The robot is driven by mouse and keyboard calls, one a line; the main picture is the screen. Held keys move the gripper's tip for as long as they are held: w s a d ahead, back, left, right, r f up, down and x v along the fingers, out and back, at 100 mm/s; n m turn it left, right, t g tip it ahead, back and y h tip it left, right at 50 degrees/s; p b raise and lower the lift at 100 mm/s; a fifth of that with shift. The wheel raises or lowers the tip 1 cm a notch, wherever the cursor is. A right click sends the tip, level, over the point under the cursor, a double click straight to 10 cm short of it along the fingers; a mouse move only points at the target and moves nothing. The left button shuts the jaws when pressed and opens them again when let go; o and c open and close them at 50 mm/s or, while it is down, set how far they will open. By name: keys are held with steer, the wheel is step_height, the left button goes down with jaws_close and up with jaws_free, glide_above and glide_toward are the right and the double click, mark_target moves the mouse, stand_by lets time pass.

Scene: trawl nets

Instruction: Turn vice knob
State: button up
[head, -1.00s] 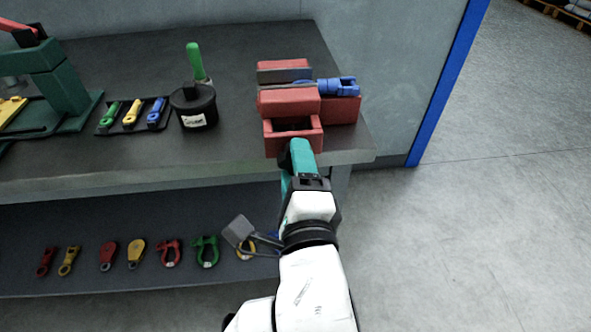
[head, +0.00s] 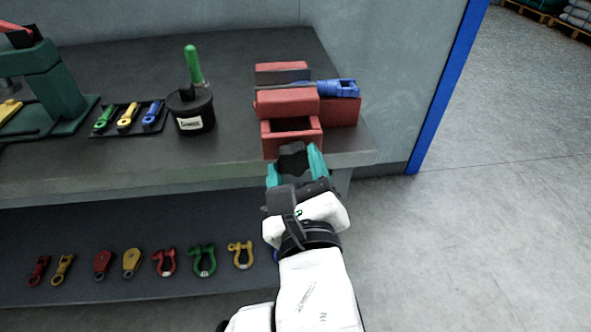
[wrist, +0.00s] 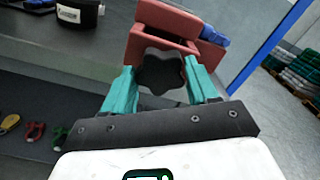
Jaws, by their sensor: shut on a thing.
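The red vice (head: 290,104) stands at the right end of the workbench and holds a blue fitting (head: 338,88) in its jaws. Its dark lobed knob (head: 292,158) is at the near side, below the open red front box. My gripper (head: 296,164), with teal fingers, is shut on the knob from the front, one finger on each side. In the wrist view the vice (wrist: 170,28) is at the top, and the knob (wrist: 160,73) sits between my fingertips (wrist: 162,82). The knob's shaft is hidden.
The workbench (head: 230,168) has a black pot (head: 191,108) with a green-handled tool, a tray of coloured fittings (head: 128,118) and a green press (head: 50,95). Shackles and pulleys lie on the lower shelf (head: 130,288).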

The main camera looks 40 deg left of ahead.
steer(key=shift+d+f+m, duration=0.1)
steer(key=shift+f+m, duration=0.15)
steer(key=shift+m, duration=0.25)
steer(key=o, duration=0.8)
steer(key=shift+o, duration=1.3)
steer(key=shift+r, duration=0.2)
steer(key=v, duration=1)
steer(key=shift+s+d, duration=0.25)
steer(key=shift+s, duration=0.05)
steer(key=shift+f, duration=0.1)
